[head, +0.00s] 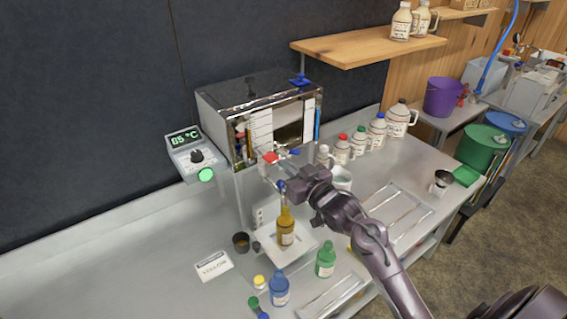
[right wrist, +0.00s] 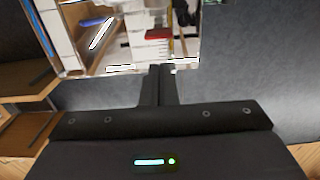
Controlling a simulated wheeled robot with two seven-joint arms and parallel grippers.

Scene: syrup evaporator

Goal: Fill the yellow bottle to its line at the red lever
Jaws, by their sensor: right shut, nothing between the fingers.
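The yellow bottle (head: 286,230) stands upright, without a visible cap, on a white platform (head: 268,248) below the evaporator's front. It looks amber; its fill line and liquid level cannot be made out. The red lever (head: 270,157) sits at the evaporator's lower front edge, above the bottle. It also shows in the right wrist view (right wrist: 158,35), beyond the fingers. My right gripper (head: 276,174) is shut and empty, close to the lever; contact cannot be told. Its fingers (right wrist: 158,85) are together in the wrist view. My left gripper is not in view.
The steel evaporator box (head: 225,105) has a 95 °C-type readout panel (head: 188,145) at its left. Several capped jugs stand behind my right arm.

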